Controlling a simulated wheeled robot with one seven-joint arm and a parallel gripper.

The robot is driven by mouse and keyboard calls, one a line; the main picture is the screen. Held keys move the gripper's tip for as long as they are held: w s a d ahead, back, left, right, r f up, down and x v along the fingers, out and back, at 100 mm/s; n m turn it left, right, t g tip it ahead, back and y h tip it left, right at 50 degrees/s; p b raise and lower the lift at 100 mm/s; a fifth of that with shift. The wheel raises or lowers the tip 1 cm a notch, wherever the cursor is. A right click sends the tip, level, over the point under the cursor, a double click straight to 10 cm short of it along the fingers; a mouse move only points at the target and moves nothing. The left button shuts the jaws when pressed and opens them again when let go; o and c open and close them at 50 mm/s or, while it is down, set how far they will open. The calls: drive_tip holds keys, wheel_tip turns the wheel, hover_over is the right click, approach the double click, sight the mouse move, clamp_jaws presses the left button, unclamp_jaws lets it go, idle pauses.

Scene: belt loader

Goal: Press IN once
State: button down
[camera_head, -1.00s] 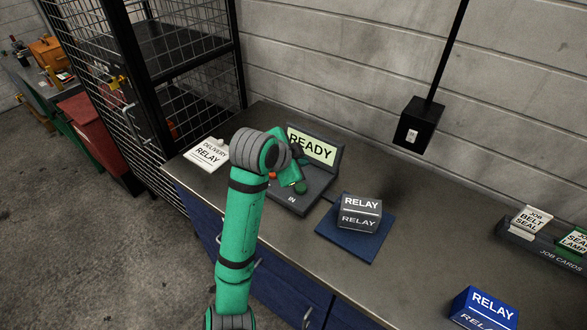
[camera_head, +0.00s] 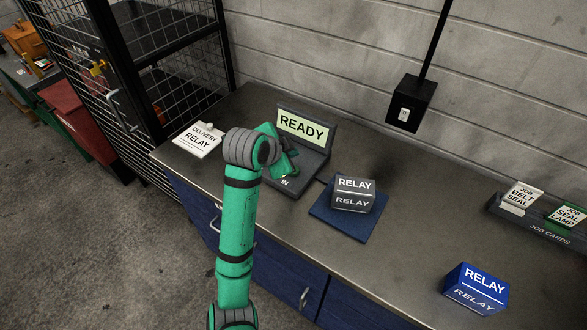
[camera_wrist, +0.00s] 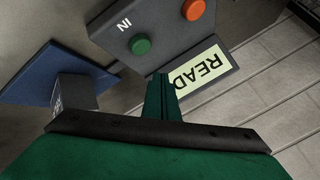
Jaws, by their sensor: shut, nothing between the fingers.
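The control box (camera_head: 304,175) stands on the bench with its raised screen (camera_head: 303,127) reading READY. In the wrist view the green button (camera_wrist: 140,44) sits beside the word IN, with an orange-red button (camera_wrist: 193,9) near it. My gripper (camera_wrist: 162,78) is shut and empty, and its fingertips show close below the green button in that view. I cannot tell whether they touch the box. In the head view my gripper (camera_head: 290,172) is over the box, and my arm hides both buttons.
A grey RELAY box (camera_head: 353,194) stands on a blue mat (camera_head: 335,225) right of the control box. A DELIVERY RELAY card (camera_head: 198,139) lies to the left. A blue RELAY box (camera_head: 476,289) and a job cards rack (camera_head: 540,228) are at the right.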

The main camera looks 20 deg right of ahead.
sight(296, 166)
drive_tip(key=shift+f, duration=2)
drive_tip(key=shift+f, duration=0.1)
idle(0.5)
drive_tip(key=shift+f, duration=0.3)
drive_tip(key=shift+f, duration=0.55)
idle(0.8)
drive_tip(key=shift+r, duration=1)
drive_tip(key=shift+r, duration=2.5)
